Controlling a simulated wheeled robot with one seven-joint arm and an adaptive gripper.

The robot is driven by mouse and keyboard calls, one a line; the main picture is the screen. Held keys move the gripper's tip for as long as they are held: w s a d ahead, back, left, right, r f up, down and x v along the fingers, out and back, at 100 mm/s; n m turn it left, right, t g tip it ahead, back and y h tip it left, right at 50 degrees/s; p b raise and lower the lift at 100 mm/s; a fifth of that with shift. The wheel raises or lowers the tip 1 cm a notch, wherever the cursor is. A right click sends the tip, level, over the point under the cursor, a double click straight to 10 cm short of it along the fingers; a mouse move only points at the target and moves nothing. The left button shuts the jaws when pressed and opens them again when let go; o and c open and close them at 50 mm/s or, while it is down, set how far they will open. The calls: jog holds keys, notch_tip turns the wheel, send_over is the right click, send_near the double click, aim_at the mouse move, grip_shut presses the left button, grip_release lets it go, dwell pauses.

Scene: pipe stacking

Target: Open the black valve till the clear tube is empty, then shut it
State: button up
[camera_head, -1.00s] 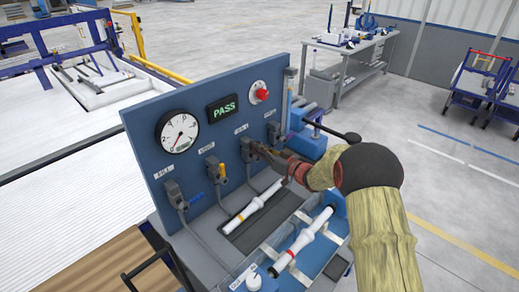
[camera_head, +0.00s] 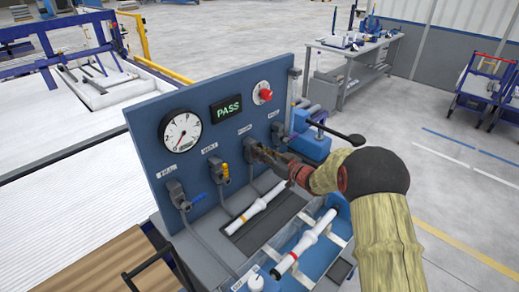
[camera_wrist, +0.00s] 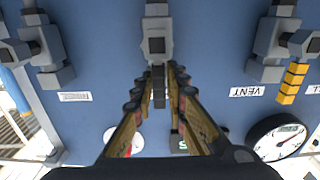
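The black valve (camera_wrist: 156,42) is the third valve from the left on the blue panel. In the wrist view its dark handle (camera_wrist: 158,92) sticks out between my two fingers. My gripper (camera_head: 262,152) is at this valve, with one finger on each side of the handle. The fingers are very close to it, but I cannot tell whether they press on it. In the head view my fingers and wrist partly cover the valve and its handle. I cannot make out the clear tube for certain in either view.
A blue-handled valve (camera_head: 180,197) and a yellow-handled valve (camera_head: 218,170) are to the left, with another valve (camera_head: 277,133) to the right. A gauge (camera_head: 180,131), a PASS display (camera_head: 227,109) and a red knob (camera_head: 265,95) are above. Two white pipes (camera_head: 260,208) (camera_head: 303,244) lie in front.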

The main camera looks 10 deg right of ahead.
jog(key=o, duration=0.4)
jog(key=shift+r, duration=0.2)
jog(key=shift+c, duration=0.2)
jog(key=v, duration=1.2)
